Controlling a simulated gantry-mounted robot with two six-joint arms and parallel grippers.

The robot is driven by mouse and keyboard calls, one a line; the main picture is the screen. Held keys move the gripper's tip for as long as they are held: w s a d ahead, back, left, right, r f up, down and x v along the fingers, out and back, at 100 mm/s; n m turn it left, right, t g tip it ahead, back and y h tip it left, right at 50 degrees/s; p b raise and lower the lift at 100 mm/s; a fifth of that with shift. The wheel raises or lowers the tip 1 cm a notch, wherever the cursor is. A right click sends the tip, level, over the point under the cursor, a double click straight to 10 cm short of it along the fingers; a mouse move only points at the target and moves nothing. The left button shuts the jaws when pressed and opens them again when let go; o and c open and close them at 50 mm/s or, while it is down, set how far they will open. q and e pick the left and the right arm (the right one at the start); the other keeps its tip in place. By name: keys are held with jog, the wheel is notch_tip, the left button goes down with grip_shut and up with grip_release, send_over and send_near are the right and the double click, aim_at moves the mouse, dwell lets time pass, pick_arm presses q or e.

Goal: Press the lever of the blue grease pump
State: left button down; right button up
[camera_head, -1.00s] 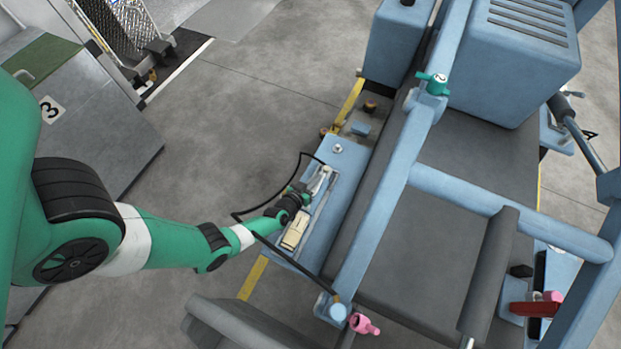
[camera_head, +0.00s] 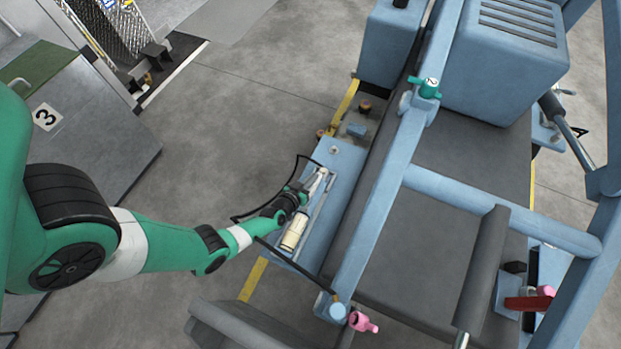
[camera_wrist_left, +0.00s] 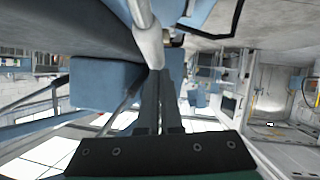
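The grease pump sits on a light blue plate (camera_head: 334,185) along the left side of the blue machine. A cream cylinder (camera_head: 294,234) and a thin metal rod lie on this plate. My left gripper (camera_head: 303,191) is at the upper end of the cylinder, beside a silver metal part (camera_head: 317,180). In the left wrist view, its dark fingers (camera_wrist_left: 163,72) are close together with a narrow gap. A silver bar (camera_wrist_left: 146,30), seemingly the lever, meets the fingertips. I cannot tell whether it is between them. My right gripper is out of view.
A black hose (camera_head: 298,165) loops around my left gripper. A blue frame rail (camera_head: 375,210) runs close on the right, with a teal handle (camera_head: 428,88) and a pink handle (camera_head: 363,322). A grey sloped panel (camera_head: 100,120) stands left. Floor between is clear.

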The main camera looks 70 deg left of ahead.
pick_arm(q)
jog(key=s+d+r+p, duration=0.4)
jog(key=s+r+p, duration=0.2)
jog(key=r+p, duration=0.1)
jog(key=shift+s+r+p, duration=0.3)
jog(key=shift+s+r, duration=0.05)
jog(key=shift+r, duration=0.1)
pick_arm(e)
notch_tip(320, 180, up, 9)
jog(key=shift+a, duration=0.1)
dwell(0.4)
pick_arm(q)
jog(key=s+a+r+n+y+b, duration=0.2)
jog(key=a+r+y, duration=0.1)
jog(key=r+y, duration=0.15)
jog(key=s+d+f+m+t+h+b, duration=0.2)
jog(key=d+f+b, duration=0.3)
jog(key=d, duration=0.3)
jog(key=shift+s+d+h+b, duration=0.25)
jog(key=shift+s+h+b, duration=0.1)
jog(key=shift+s+b, duration=0.45)
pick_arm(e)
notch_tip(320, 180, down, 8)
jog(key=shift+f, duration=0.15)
